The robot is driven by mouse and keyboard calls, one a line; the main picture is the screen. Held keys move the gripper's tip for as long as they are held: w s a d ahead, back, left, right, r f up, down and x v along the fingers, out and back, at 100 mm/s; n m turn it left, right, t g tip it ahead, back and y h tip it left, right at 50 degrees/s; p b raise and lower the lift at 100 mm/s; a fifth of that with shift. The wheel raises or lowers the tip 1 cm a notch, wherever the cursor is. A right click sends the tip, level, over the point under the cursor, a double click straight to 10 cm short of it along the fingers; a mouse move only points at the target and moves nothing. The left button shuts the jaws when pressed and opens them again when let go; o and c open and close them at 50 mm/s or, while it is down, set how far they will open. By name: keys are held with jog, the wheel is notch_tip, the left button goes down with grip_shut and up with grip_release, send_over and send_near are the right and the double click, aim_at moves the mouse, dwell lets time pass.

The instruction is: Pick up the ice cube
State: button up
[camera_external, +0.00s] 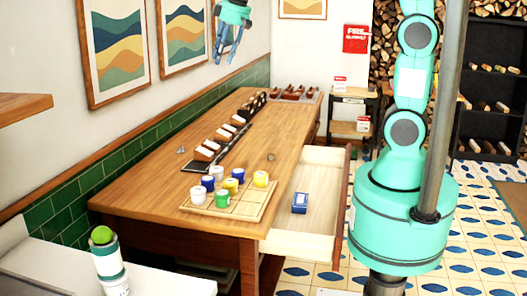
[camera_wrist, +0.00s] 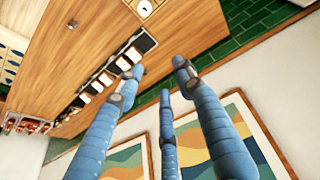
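My gripper (camera_external: 230,48) hangs high near the wall pictures, well above the back of the wooden table (camera_external: 240,115). Its blue fingers are spread apart with nothing between them, as the wrist view shows (camera_wrist: 160,85). No thing is clearly an ice cube. A small greyish piece (camera_external: 270,157) lies on the table right of the dark rack, too small to identify. A small piece also shows on the table in the wrist view (camera_wrist: 72,24). Another small clear or grey piece (camera_external: 181,150) lies near the table's wall side.
A wooden board (camera_external: 245,206) holds several coloured cups. A dark rack (camera_external: 212,160) of white-labelled blocks runs along the table. An open drawer (camera_external: 318,185) with a blue box (camera_external: 300,203) juts out right. A green-topped container (camera_external: 104,255) stands front left.

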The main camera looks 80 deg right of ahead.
jog(key=w+d+f+p, duration=0.1)
jog(key=w+d+f, duration=0.3)
jog(key=w, duration=0.3)
jog(key=w+d+f+g+p, duration=0.1)
jog(key=w+d+f+p, duration=0.1)
jog(key=w+d+f, duration=0.4)
jog(key=w+d+f+p, duration=0.1)
jog(key=w+d+f, duration=0.15)
jog(key=w, duration=0.65)
jog(key=w+d+f+p, duration=0.1)
jog(key=w+d+f, duration=0.2)
jog(key=d+f, duration=0.2)
jog(key=w+d+f+g+p, duration=0.1)
jog(key=w+d+f, duration=0.2)
jog(key=f, duration=0.6)
jog(key=w+d+f+n+p, duration=0.1)
jog(key=w+d+f, duration=0.3)
jog(key=d+f, duration=0.2)
jog(key=shift+d+f+h, duration=0.3)
jog(key=shift+d+f, duration=0.05)
jog(key=shift+f, duration=0.5)
jog(key=p, duration=0.1)
send_over(180, 147)
jog(key=s+a, duration=0.1)
jog(key=shift+s+a+f, duration=0.1)
jog(key=shift+f, duration=4.15)
